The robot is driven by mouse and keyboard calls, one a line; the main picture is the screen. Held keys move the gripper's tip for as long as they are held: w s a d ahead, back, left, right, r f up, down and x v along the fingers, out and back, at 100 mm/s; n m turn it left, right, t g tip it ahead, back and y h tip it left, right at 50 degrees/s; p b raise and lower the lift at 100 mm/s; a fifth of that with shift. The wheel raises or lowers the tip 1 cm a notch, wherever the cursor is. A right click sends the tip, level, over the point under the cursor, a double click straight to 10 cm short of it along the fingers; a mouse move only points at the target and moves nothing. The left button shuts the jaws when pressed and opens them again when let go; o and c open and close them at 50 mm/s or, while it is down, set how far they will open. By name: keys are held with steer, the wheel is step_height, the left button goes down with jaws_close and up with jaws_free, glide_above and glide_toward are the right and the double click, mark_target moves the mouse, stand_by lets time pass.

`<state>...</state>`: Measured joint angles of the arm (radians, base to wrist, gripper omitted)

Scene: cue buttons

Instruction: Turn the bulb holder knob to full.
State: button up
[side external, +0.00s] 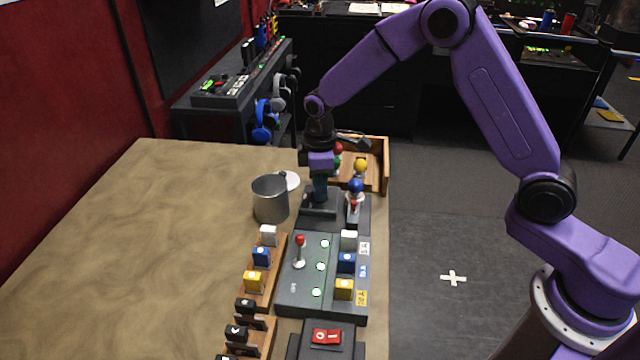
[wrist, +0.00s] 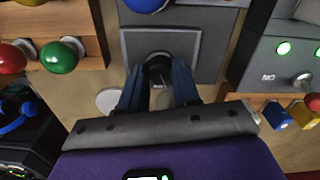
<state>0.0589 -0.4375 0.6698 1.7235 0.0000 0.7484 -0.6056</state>
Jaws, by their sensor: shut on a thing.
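The bulb holder (side external: 363,213) is a dark grey box near the right edge of the table, with a blue bulb (side external: 356,186) standing on it. In the wrist view, the holder's grey face (wrist: 205,55) shows a round black knob (wrist: 158,68). My gripper (side external: 319,203) is low over the holder's left part in the side view. In the wrist view, the two dark blue fingers of my gripper (wrist: 158,88) are closed on either side of the knob. The fingers hide part of the knob, and its pointer setting cannot be read.
A metal cup (side external: 270,199) stands left of the holder, near a white disc (side external: 290,180). A button panel (side external: 310,285) with green lights lies in front. A wooden rack (side external: 384,175) of coloured bulbs stands behind. The table's left part (side external: 140,240) is clear.

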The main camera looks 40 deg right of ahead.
steer(key=m, duration=0.4)
steer(key=shift+m, duration=0.3)
steer(key=m, duration=0.4)
steer(key=shift+m, duration=0.3)
steer(key=m, duration=0.4)
steer(key=shift+m, duration=1.9)
steer(key=o, duration=1.1)
steer(key=shift+c, duration=0.2)
step_height(320, 180, up, 18)
steer(key=shift+f, duration=0.25)
